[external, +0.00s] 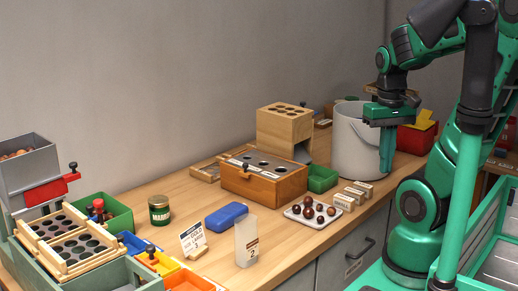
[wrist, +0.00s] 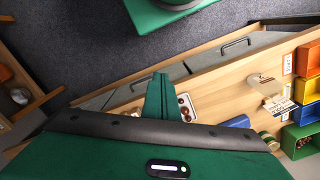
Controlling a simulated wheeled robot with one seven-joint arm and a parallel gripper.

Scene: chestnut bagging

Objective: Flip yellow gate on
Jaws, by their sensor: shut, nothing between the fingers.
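A yellow flap-like piece (external: 426,117) stands tilted on top of a red box (external: 416,138) at the back right in the external view; I cannot tell for sure that it is the gate. A yellow tray (external: 156,262) with a black knob also shows at the front left, and a yellow bin (wrist: 308,90) shows at the right edge of the wrist view. My gripper (external: 387,172) points down, shut and empty, in front of the right side of the grey bucket and left of the red box. Its closed fingers (wrist: 160,80) also show in the wrist view.
A grey bucket (external: 352,145) stands behind my gripper. A tray of chestnuts (external: 303,216), small labelled blocks (external: 352,196) and a wooden box with holes (external: 248,184) are on the bench. A grey hopper with a red slide (external: 45,191) stands far left.

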